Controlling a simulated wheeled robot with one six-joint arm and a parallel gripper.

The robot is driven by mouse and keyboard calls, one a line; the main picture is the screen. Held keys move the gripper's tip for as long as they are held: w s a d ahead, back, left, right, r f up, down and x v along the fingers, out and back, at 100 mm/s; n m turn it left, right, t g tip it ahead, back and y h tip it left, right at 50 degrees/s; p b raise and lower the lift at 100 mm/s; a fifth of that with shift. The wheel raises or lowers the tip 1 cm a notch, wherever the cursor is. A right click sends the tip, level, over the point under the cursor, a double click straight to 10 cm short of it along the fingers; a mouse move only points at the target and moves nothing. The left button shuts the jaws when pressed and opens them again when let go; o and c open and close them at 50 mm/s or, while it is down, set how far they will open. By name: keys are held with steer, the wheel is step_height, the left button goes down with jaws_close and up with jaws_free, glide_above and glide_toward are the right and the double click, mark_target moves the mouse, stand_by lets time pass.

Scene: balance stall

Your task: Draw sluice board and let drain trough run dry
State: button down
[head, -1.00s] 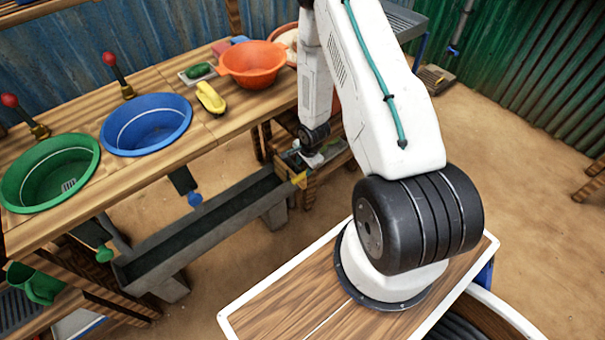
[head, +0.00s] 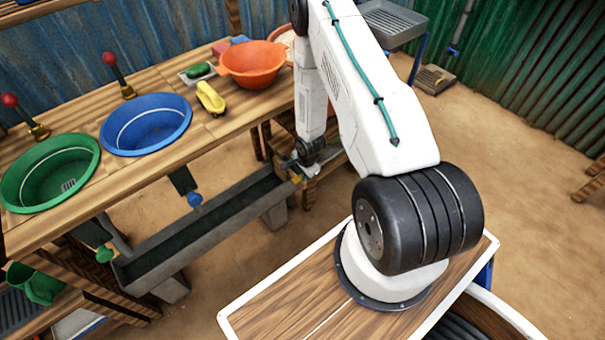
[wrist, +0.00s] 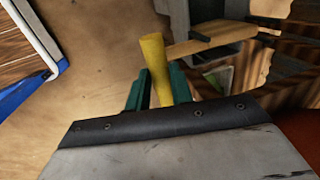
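The drain trough (head: 150,262) is a long grey channel under the bench, running from lower left up to the right; its inside looks dark, and I cannot tell how much liquid it holds. Its right end, with a small yellow part, is partly hidden by my arm in the head view. In the wrist view a yellow handle (wrist: 154,62) stands between the two teal fingers of my gripper (wrist: 160,85). The handle's lower part is hidden, and whether the fingers press on it is unclear. A wooden bar (wrist: 222,42) lies beside it by the grey trough end (wrist: 200,12).
A green basin (head: 25,188) and a blue basin (head: 172,137) sit in the bench above. A blue plug (head: 195,199) and a green plug (head: 104,254) hang over the trough. Sandy floor lies open at right.

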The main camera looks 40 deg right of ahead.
step_height(320, 180, up, 8)
steer(key=shift+w+f, duration=0.1)
steer(key=shift+f, duration=0.05)
stand_by(0.3)
steer(key=c, duration=1.3)
jaws_free()
steer(key=shift+o, duration=0.2)
step_height(320, 180, up, 8)
steer(key=s, duration=0.1)
steer(key=shift+s+f, duration=0.2)
steer(key=shift+s, duration=0.1)
